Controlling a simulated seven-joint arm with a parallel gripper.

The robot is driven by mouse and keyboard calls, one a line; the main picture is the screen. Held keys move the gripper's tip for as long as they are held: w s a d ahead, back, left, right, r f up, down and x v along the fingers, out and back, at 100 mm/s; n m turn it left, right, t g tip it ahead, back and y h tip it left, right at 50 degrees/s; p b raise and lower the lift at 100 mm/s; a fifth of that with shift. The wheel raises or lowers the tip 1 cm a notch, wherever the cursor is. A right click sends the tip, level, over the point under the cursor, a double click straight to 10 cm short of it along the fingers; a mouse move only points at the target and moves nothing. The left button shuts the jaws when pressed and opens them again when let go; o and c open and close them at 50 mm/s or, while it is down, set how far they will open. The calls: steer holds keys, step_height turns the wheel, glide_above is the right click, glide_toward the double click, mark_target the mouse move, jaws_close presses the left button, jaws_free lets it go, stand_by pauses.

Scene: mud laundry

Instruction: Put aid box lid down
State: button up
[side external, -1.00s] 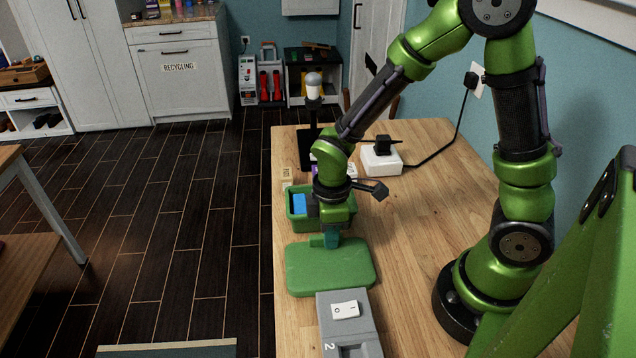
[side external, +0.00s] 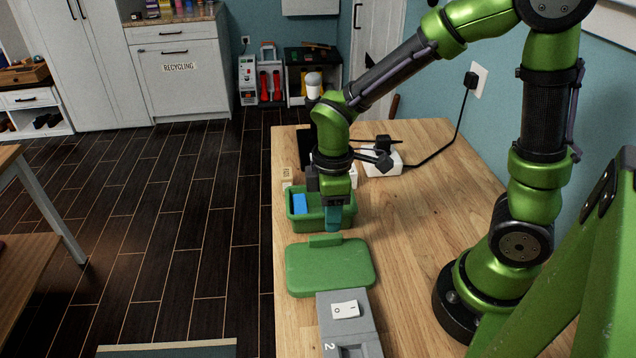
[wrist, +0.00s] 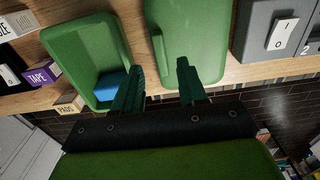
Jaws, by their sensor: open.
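The green aid box lid (side external: 330,268) lies flat on the wooden table, in front of the open green box (side external: 345,217). A raised grip (side external: 325,240) runs along the lid's far edge. In the wrist view the lid (wrist: 200,50) is at upper middle and the box (wrist: 62,42) to its left. A blue item (side external: 299,203) sits inside the box; it also shows in the wrist view (wrist: 108,86). My gripper (side external: 333,222) is open and empty, above the box's near side and apart from the lid. Its teal fingers (wrist: 158,85) stand apart in the wrist view.
A grey switch box (side external: 350,325) stands close to the lid's near side. Small labelled boxes, including a purple one marked TAPE (wrist: 42,74), lie beyond the green box. A white power block (side external: 381,162) with a cable is at the back.

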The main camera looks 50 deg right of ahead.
steer(key=s+d+r+m+t+y, duration=0.1)
steer(key=s+r+m+t, duration=0.2)
steer(key=r+m, duration=0.3)
steer(key=s+d+r+m+t+y, duration=0.1)
steer(key=s+r+m+t, duration=0.2)
steer(key=r+m, duration=0.4)
step_height(320, 180, up, 3)
steer(key=shift+s+f+t, duration=0.1)
steer(key=shift+s+t, duration=0.1)
steer(key=shift+t, duration=0.4)
